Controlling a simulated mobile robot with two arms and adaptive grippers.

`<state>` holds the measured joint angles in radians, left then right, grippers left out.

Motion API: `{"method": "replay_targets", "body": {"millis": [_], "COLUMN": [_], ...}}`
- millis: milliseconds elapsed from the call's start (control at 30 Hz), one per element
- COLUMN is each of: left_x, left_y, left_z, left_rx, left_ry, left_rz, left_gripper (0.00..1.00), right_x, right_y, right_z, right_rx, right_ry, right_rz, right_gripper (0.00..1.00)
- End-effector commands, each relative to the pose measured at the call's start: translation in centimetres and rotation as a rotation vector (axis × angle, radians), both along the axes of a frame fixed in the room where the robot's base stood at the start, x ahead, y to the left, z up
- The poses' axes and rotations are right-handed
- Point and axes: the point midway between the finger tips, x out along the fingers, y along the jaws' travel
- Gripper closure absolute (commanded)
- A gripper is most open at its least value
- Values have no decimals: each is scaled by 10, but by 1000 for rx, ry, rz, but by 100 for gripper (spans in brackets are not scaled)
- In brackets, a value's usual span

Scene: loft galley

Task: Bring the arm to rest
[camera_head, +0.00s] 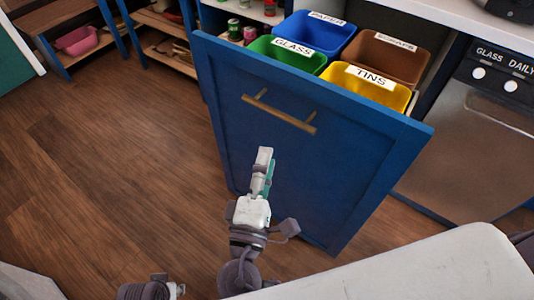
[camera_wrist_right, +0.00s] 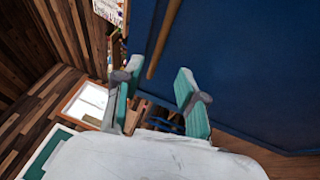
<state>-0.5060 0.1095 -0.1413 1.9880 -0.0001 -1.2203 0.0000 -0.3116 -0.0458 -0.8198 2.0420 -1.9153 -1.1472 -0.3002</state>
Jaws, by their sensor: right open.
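My right gripper (camera_head: 264,168) is in front of the blue pull-out bin drawer front (camera_head: 300,165), below its brass bar handle (camera_head: 279,111). It holds nothing. In the right wrist view the two teal-padded fingers of this gripper (camera_wrist_right: 156,92) stand wide apart, with nothing between them. The handle (camera_wrist_right: 164,38) shows beyond the fingers there, apart from them.
The drawer is pulled out, with blue, green, brown and yellow bins; the yellow TINS bin (camera_head: 368,88) is nearest right. A dishwasher (camera_head: 470,130) is at the right. Open shelves with a pink tub (camera_head: 77,41) stand at the back left. The wooden floor (camera_head: 110,170) is clear.

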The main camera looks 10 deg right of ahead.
Motion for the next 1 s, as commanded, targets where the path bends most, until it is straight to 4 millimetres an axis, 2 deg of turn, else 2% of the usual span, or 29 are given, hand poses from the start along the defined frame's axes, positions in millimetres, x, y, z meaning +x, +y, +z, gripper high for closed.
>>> {"method": "replay_targets", "body": {"millis": [400, 467, 533, 567, 667, 767, 800, 900, 1000], "left_x": [0, 0, 0, 0, 0, 0, 0, 0, 0], "left_y": [0, 0, 0, 0, 0, 0, 0, 0, 0], "left_z": [0, 0, 0, 0, 0, 0, 0, 0, 0], "left_rx": [0, 0, 0, 0, 0, 0, 0, 0, 0], "left_ry": [0, 0, -1, -1, -1, 0, 0, 0, 0], "left_rz": [0, 1, 1, 1, 0, 0, 0, 0, 0], "left_gripper": [60, 60, 60, 60, 60, 60, 60, 60, 60], "right_x": [0, 1, 4, 6, 10, 5, 0, -21, -44], "right_y": [0, -2, -9, -14, -37, -66, -76, -97, -110], "right_z": [-1, -5, -18, -28, -78, -144, -170, -227, -269], "right_rx": [1, 10, 44, 68, 202, 404, 491, 717, 929], "right_ry": [2, 13, 49, 76, 203, 368, 429, 567, 668], "right_rz": [0, -1, -4, -8, -31, -84, -111, -189, -269], "right_gripper": [60, 60, 60, 60, 60, 60, 60, 60, 60]}}
